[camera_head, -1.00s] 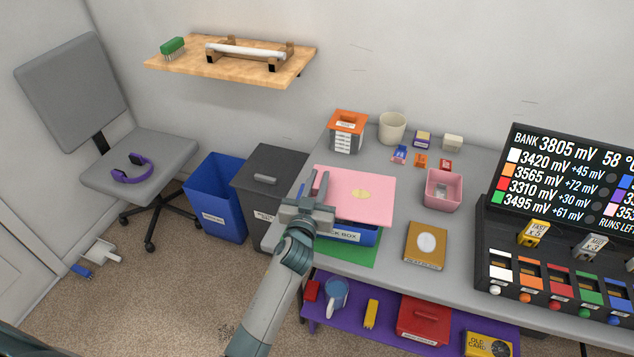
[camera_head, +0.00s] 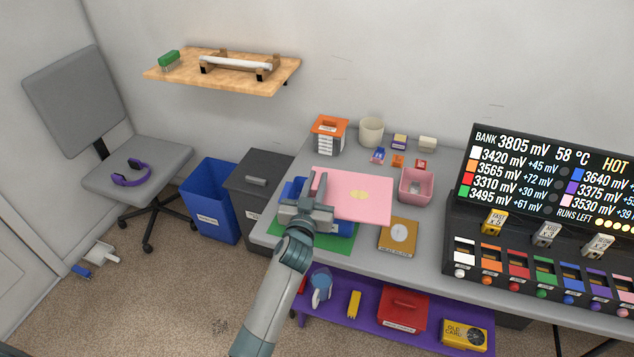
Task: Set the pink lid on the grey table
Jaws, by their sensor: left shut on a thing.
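How high the lid is above the box and table is hard to tell. My right gripper is not in view.
A pink bin (camera_head: 416,187) stands just right of the lid, and a brown box (camera_head: 398,236) lies in front. An orange-topped box (camera_head: 328,134), a cream cup (camera_head: 371,131) and small boxes stand behind. A black battery display (camera_head: 540,200) fills the right. Some table is bare between these.

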